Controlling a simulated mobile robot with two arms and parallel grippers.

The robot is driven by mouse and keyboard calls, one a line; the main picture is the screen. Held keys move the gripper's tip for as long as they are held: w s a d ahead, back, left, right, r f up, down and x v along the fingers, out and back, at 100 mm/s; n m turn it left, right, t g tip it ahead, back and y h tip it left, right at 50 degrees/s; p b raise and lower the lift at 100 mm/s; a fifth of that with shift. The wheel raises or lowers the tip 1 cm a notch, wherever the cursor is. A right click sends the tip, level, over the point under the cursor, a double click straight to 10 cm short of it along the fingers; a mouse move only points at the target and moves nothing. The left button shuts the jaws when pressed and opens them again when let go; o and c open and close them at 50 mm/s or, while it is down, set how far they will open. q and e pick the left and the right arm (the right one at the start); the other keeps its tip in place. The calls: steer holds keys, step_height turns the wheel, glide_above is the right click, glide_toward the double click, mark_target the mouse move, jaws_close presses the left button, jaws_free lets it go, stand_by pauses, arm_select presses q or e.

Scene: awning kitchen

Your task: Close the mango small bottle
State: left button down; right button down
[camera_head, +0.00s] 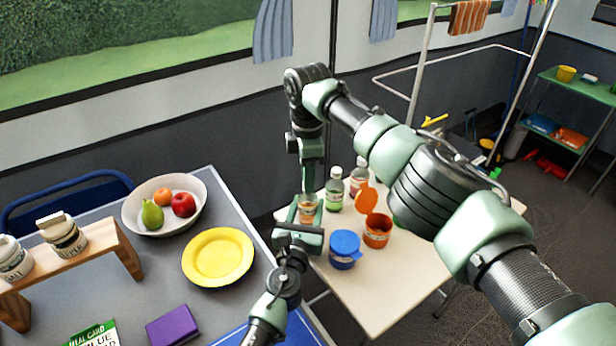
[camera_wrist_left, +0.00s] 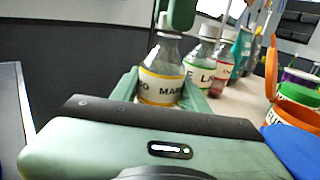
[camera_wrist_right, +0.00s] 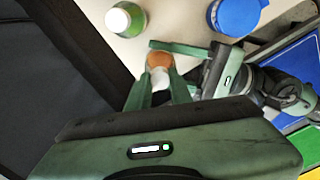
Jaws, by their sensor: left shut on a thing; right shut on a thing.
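The mango small bottle (camera_head: 307,214), with an orange band around its label, is upright at the left edge of the cream table. In the left wrist view the bottle (camera_wrist_left: 160,84) stands between the fingers of my left gripper (camera_wrist_left: 162,92), which is shut on its body. A white cap (camera_wrist_left: 168,24) is at its top. My right gripper (camera_head: 310,188) comes down from above. In the right wrist view its fingers (camera_wrist_right: 160,88) are shut around the white cap (camera_wrist_right: 161,77), with the orange bottle below. Whether the cap is fully seated cannot be seen.
A lime bottle (camera_head: 334,193) and another white-capped bottle (camera_head: 358,177) stand close behind. An orange container (camera_head: 377,232) with its lid raised and a blue container (camera_head: 345,252) are to the right. The grey table holds a fruit bowl (camera_head: 132,222) and a yellow plate (camera_head: 218,257).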

steer(key=m, duration=1.4)
steer(key=shift+a, duration=0.1)
steer(key=m, duration=0.8)
steer(key=shift+m, duration=0.4)
steer(key=c, duration=1.3)
jaws_free()
steer(key=shift+r, duration=2.25)
